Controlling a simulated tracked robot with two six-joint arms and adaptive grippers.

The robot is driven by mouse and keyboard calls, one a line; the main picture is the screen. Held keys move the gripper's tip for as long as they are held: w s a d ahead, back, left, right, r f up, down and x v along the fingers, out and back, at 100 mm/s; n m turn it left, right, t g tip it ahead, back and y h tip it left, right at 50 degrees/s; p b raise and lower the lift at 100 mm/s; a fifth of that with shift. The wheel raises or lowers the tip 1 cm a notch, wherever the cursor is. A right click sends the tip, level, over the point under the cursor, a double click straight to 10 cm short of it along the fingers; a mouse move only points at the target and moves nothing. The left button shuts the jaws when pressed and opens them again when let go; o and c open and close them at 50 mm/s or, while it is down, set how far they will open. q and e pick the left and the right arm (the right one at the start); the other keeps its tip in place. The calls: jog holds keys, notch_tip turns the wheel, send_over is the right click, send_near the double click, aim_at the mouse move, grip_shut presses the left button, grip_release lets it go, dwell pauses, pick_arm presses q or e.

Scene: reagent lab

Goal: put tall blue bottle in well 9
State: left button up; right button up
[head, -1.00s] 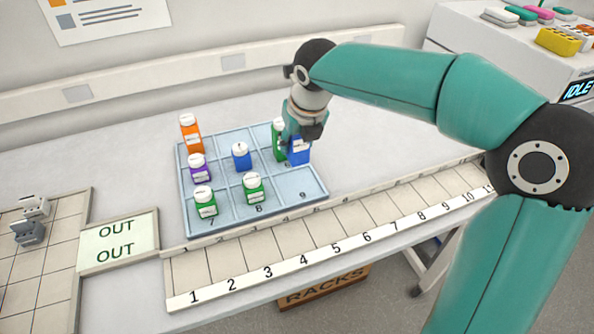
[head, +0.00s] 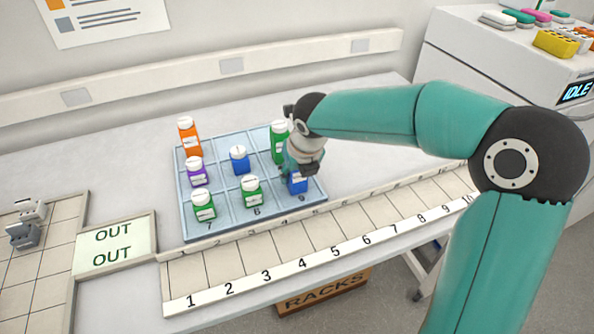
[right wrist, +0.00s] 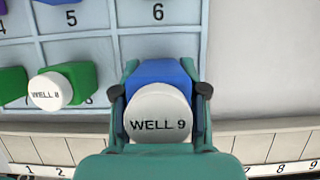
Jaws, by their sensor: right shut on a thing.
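My right gripper (head: 300,170) is shut on the tall blue bottle (head: 297,185), which is upright at well 9, the front right compartment of the pale blue tray (head: 214,146). The right wrist view shows the fingers (right wrist: 160,92) on both sides of the blue bottle (right wrist: 156,72), with its white cap reading "WELL 9". The gripper hides most of the bottle in the head view. I cannot tell whether its base touches the well floor. My left gripper is not in view.
Green bottles stand in well 8 (head: 251,190), well 7 (head: 204,206) and well 3 (head: 278,143). A short blue bottle (head: 239,160), a purple one (head: 196,173) and an orange one (head: 188,137) stand elsewhere in the tray. A numbered rack strip (head: 318,253) runs along the front.

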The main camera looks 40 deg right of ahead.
jog(key=o, duration=1.1)
jog(key=shift+o, duration=0.2)
jog(key=p+v, duration=0.1)
jog(key=v, duration=1.1)
jog(key=shift+s, duration=0.1)
